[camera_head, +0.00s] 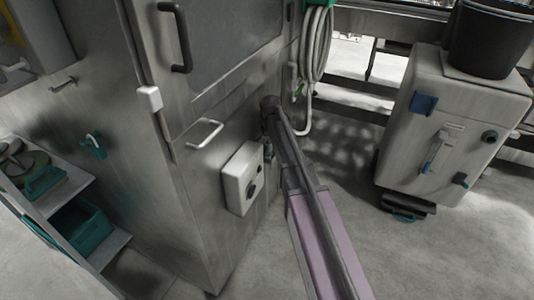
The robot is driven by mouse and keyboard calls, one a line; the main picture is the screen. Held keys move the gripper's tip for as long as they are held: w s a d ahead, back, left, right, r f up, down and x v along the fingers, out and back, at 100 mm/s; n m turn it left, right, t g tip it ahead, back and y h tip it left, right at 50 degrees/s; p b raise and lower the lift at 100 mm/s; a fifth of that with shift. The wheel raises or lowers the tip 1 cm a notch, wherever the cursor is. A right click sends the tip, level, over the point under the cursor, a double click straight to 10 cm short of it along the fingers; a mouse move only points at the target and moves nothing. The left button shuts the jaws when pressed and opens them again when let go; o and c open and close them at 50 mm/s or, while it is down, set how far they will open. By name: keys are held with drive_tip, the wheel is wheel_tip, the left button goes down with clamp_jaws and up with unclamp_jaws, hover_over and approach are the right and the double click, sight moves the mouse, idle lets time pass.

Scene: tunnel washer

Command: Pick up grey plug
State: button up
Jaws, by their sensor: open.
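A pale control box (235,180) is fixed low on the front of the steel cabinet. Dark round fittings (254,188) sit on its right side; I cannot tell whether one of them is the grey plug. My arm reaches up from the bottom of the view, just right of the box. A small dark part near its far end, close to the box's upper right edge, looks like my gripper (267,150). It is small and partly hidden by the arm. It is open, and I see nothing held in it.
The steel cabinet (175,200) has a dark handle and a light handle (205,133). A coiled grey hose (316,45) hangs behind my arm. A pale unit (455,110) with a black bucket (490,40) stands right. Shelves (65,195) stand left.

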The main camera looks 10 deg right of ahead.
drive_tip(key=shift+f, duration=0.15)
idle(0.5)
clamp_jaws()
